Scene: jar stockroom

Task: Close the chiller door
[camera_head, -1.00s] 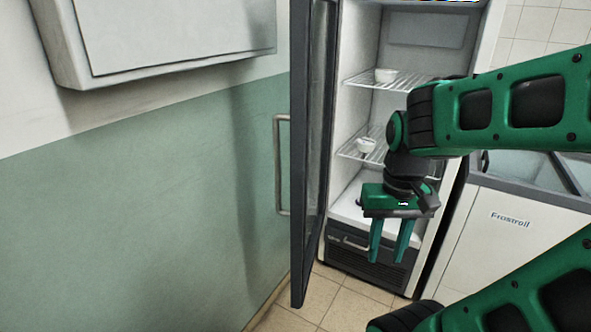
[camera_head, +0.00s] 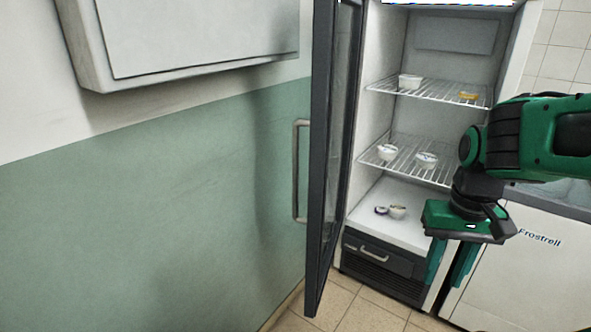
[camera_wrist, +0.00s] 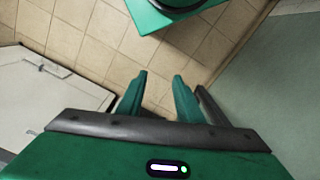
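The chiller door (camera_head: 333,150) stands wide open, swung out to the left of the chiller (camera_head: 385,215), with its edge towards me. Its long vertical handle (camera_head: 298,170) is on the door's left face, near the green wall. My gripper (camera_head: 449,276) hangs in front of the chiller's right side, pointing down, well to the right of the door and apart from it. In the wrist view my gripper (camera_wrist: 159,88) has its two fingers apart with only floor between them.
Wire shelves (camera_head: 410,158) in the chiller hold several small tubs. A white Frostrell chest freezer (camera_head: 515,265) stands to the right. A wall box (camera_head: 190,40) hangs at the upper left. Tiled floor (camera_head: 365,318) is free below the door.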

